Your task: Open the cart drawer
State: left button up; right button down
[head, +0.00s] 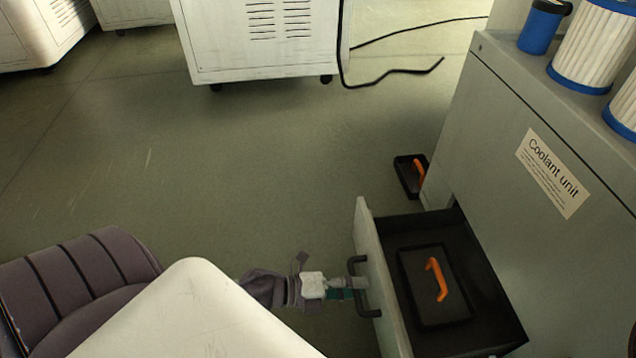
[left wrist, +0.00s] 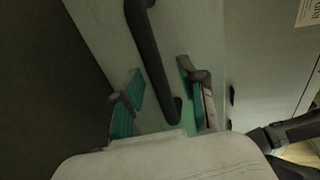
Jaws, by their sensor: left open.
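The drawer (head: 368,232) stands pulled out of the grey cabinet labelled "Coolant unit" (head: 500,130) in the head view, its dark inside showing. A black handle (head: 366,303) is on its pale front. My left gripper (head: 352,288) is at this handle, coming from the left. In the left wrist view my left gripper (left wrist: 163,98) is open, with teal-padded fingers on either side of the black handle (left wrist: 152,55). I cannot tell whether either finger touches it. My right gripper does not show.
A black block with an orange handle (head: 437,280) lies inside the drawer. A similar one (head: 407,180) is on the floor by the cabinet. Filters (head: 593,45) stand on top. A white wheeled cabinet (head: 262,40) and black cable (head: 390,73) are farther back.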

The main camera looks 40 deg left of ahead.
pick_arm(q)
jog(key=v, duration=1.1)
jog(key=shift+s+a, duration=0.2)
jog(key=shift+s, duration=0.05)
